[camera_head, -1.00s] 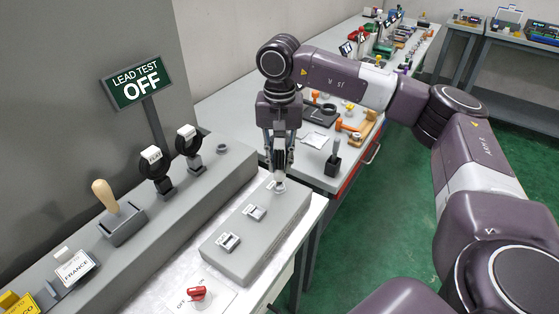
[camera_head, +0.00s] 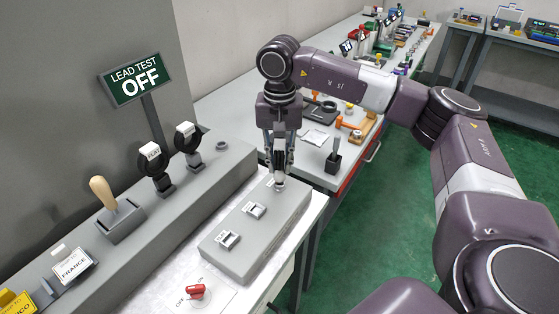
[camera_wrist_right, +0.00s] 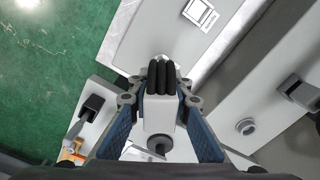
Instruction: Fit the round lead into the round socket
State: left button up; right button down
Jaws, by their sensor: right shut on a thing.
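My right gripper (camera_head: 279,172) points down over the far end of a grey box (camera_head: 228,262). It is shut on a pale lead plug (camera_head: 280,182), which also shows between the blue fingers in the right wrist view (camera_wrist_right: 160,112). The plug's lower end is at the box top. The gripper and plug hide the socket there, so I cannot tell whether the plug is seated or only touching. Two other sockets, a middle one (camera_head: 254,209) and a near one (camera_head: 229,240), show on the box. My left gripper is not in view.
A sign (camera_head: 136,80) reads "LEAD TEST OFF". A red knob (camera_head: 196,292) sits by OFF and ON marks in front of the box. A ledge at left carries a wooden-handled lever (camera_head: 104,193) and two black rings on stands. A cluttered bench stands behind.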

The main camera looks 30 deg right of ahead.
aim_at(280, 143)
jog(key=shift+s+f+b, duration=0.1)
jog(key=shift+f+b, duration=0.3)
jog(key=shift+f, duration=0.2)
jog(key=c, duration=1.3)
grip_release()
jog(key=shift+r, duration=0.1)
jog(key=shift+r+p, duration=2)
jog(key=shift+r, duration=1)
